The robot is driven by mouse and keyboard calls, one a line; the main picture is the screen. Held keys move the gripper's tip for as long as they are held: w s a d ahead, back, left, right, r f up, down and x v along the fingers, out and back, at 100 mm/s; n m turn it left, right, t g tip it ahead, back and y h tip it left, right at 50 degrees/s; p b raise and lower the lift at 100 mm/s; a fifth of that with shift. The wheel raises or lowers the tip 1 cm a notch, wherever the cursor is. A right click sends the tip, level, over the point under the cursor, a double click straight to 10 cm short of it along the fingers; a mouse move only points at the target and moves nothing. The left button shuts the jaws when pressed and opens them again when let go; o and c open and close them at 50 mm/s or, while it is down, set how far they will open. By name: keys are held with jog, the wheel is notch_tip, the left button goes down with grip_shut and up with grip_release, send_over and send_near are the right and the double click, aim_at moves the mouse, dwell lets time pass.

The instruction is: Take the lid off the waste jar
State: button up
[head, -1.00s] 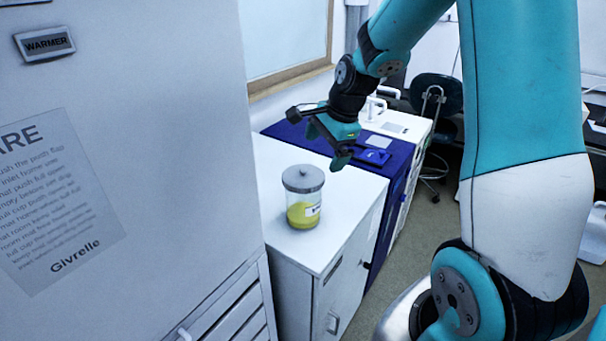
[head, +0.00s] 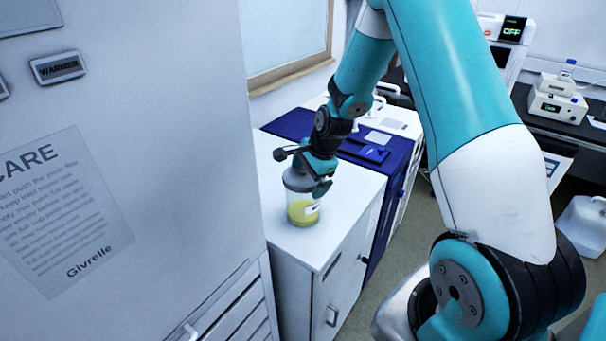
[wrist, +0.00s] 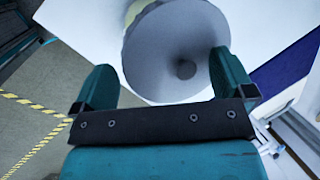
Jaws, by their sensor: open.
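The waste jar (head: 301,211) stands upright on a white cabinet top, clear-walled with yellow contents and a small label. Its grey round lid (wrist: 155,50) with a centre knob (wrist: 186,69) is on the jar and fills the upper middle of the wrist view. In the wrist view my gripper (wrist: 160,78) is open, one finger at each side of the lid's near part. I cannot tell whether the fingers touch the lid.
The white cabinet top (head: 328,246) is clear around the jar. A tall grey unit (head: 150,120) stands close on the left. A dark blue unit (head: 393,181) adjoins behind and right. A window sill (head: 290,77) is at the back.

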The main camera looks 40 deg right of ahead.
jog(key=shift+c, duration=0.2)
jog(key=shift+s, duration=0.1)
jog(key=c, duration=0.9)
